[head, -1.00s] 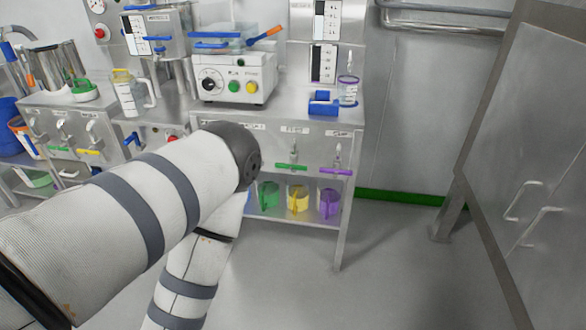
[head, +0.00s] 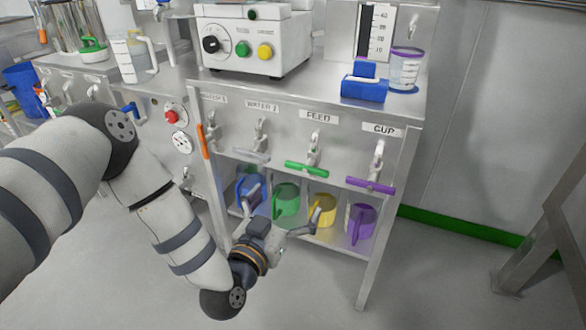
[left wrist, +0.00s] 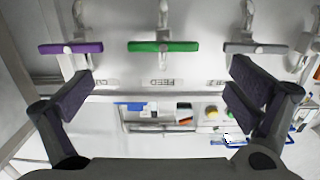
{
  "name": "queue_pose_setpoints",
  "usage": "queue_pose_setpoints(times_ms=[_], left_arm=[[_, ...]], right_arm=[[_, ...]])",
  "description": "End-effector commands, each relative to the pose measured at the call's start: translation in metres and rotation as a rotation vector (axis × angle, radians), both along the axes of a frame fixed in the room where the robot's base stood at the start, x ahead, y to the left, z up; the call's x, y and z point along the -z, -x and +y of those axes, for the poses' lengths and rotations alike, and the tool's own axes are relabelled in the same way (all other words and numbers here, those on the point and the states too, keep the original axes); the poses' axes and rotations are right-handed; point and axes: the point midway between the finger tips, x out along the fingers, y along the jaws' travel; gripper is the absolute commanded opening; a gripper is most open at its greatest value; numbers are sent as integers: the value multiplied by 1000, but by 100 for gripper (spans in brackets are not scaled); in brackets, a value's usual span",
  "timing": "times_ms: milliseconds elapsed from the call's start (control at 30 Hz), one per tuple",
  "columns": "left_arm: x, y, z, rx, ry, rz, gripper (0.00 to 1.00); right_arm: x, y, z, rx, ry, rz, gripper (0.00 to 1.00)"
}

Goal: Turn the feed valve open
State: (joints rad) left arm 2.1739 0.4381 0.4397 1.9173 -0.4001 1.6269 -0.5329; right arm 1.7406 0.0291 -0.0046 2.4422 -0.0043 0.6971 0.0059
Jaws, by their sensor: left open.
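The feed valve has a green bar handle (head: 307,169) on a metal tap below the FEED label (head: 318,117) on the bench front. The handle lies crosswise, roughly level. My left gripper (head: 284,207) is open and empty, below and in front of the valve row. In the left wrist view, which is upside down, the green handle (left wrist: 163,46) sits near the middle, beyond and between the spread fingers (left wrist: 163,82), with no contact visible. My right gripper is not in view.
A purple handle (head: 370,186) under CUP and a grey handle (head: 245,155) under WATER flank the green one. An orange handle (head: 204,142) stands upright farther left. Blue, green, yellow and purple (head: 361,222) jugs stand on the lower shelf. Floor in front is clear.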

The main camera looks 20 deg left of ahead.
Motion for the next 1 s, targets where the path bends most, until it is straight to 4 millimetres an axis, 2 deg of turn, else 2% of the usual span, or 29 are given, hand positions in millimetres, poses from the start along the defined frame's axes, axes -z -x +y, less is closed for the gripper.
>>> queue_pose_setpoints(times_ms=[167, 400, 533, 700, 933, 1000], left_arm=[[-9, -26, 3, -14, -6, -38, 100], [-6, -87, 0, -12, -4, -33, 100], [-6, -110, -1, -11, -3, -30, 100], [-7, -124, -2, -10, -3, -28, 100], [-8, -125, -2, -9, -3, -27, 100], [-8, -124, -2, -9, -3, -27, 84]], right_arm=[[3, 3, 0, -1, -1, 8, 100], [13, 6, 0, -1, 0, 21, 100], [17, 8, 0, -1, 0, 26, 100], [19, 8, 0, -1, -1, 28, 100], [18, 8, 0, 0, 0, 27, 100], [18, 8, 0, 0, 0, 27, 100]])
